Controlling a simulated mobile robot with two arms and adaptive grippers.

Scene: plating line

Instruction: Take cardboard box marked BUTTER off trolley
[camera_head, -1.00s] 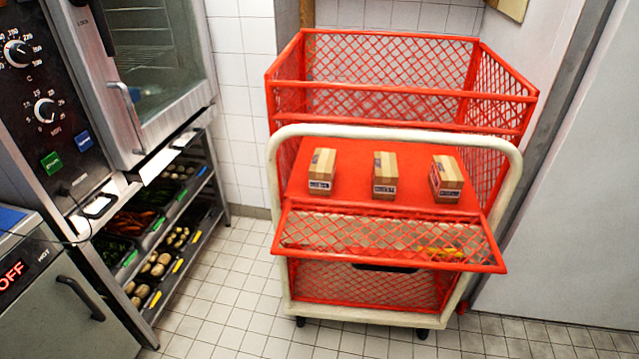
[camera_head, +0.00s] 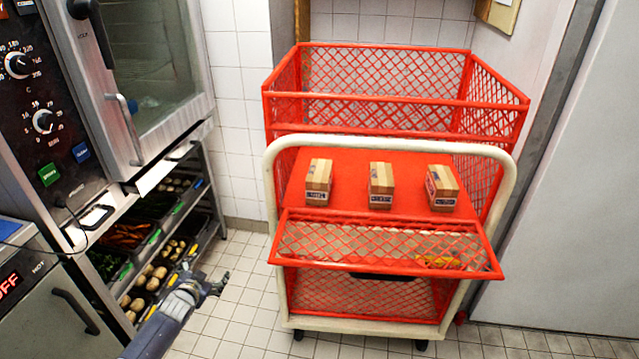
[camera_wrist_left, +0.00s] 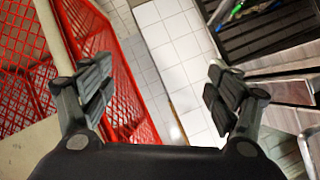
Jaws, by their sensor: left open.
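Three small cardboard boxes stand in a row on the red shelf of the trolley (camera_head: 391,143) in the head view. The left box (camera_head: 318,182) has a label that looks like BUTTER, though the print is small. The middle box (camera_head: 381,185) seems to read CHEESE. The label of the right box (camera_head: 441,188) is too small to read surely. My left gripper (camera_head: 214,282) is low, left of the trolley and apart from it. It is open and empty in the left wrist view (camera_wrist_left: 160,92), with the red mesh to its left. My right gripper is out of view.
The trolley has red mesh walls, a pale push frame and a tilted front mesh flap (camera_head: 385,243) below the boxes. An oven (camera_head: 150,80) and a rack of vegetable trays (camera_head: 150,235) stand left. Tiled floor (camera_head: 245,260) between them is clear.

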